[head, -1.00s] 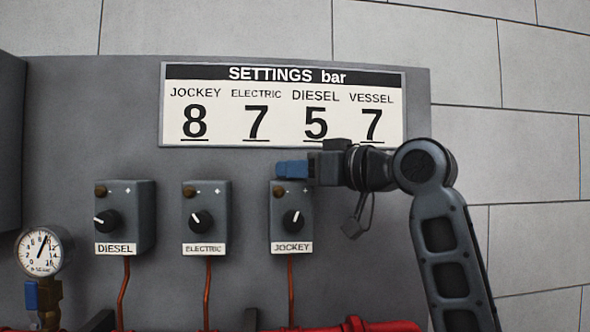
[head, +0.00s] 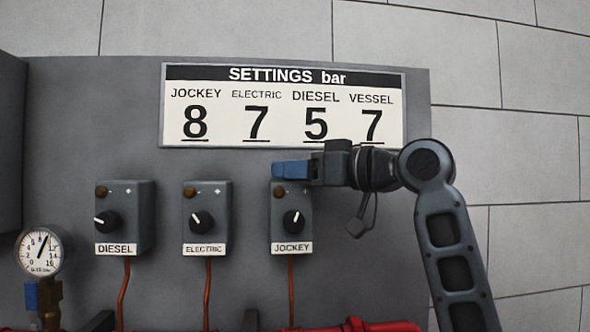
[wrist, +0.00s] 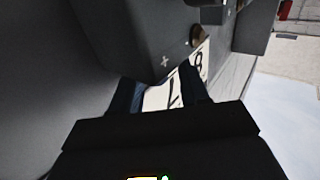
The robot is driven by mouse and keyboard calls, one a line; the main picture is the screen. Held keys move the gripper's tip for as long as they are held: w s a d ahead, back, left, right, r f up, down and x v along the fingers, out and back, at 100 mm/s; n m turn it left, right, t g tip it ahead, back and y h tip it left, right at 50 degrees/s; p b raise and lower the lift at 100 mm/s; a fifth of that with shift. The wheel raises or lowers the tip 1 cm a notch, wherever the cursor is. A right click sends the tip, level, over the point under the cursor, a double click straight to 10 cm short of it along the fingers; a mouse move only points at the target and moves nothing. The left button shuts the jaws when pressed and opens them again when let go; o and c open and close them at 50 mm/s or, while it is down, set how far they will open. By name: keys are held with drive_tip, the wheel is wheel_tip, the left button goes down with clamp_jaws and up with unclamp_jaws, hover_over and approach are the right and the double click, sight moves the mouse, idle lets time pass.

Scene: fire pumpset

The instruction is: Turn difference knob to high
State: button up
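Three grey control boxes hang on the panel, labelled diesel (head: 139,235), electric (head: 189,232) and jockey (head: 306,197). Each has a black knob with a white pointer, such as the jockey knob (head: 293,222), and a small brown knob at its upper left, such as the one on the jockey box (head: 278,191). No label reads "difference". My gripper (head: 278,170) is in front of the top of the jockey box, its blue fingers pointing left. In the wrist view the fingers (wrist: 160,92) are apart and empty. A box (wrist: 140,40) and a brown knob (wrist: 198,35) show beyond them.
A settings sign (head: 285,104) reads jockey 8, electric 7, diesel 5, vessel 7. A pressure gauge (head: 42,252) is at lower left. Copper pipes (head: 208,290) run down to a red pipe (head: 375,327). The wall at right is bare.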

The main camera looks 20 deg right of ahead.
drive_tip(key=shift+o, duration=0.5)
drive_tip(key=shift+d, duration=0.1)
drive_tip(key=shift+s+d, duration=0.25)
drive_tip(key=shift+s, duration=0.05)
drive_tip(key=b+v, duration=0.1)
drive_tip(key=v, duration=0.6)
drive_tip(key=shift+a+b, duration=0.15)
drive_tip(key=shift+b, duration=0.15)
drive_tip(key=shift+s, duration=0.1)
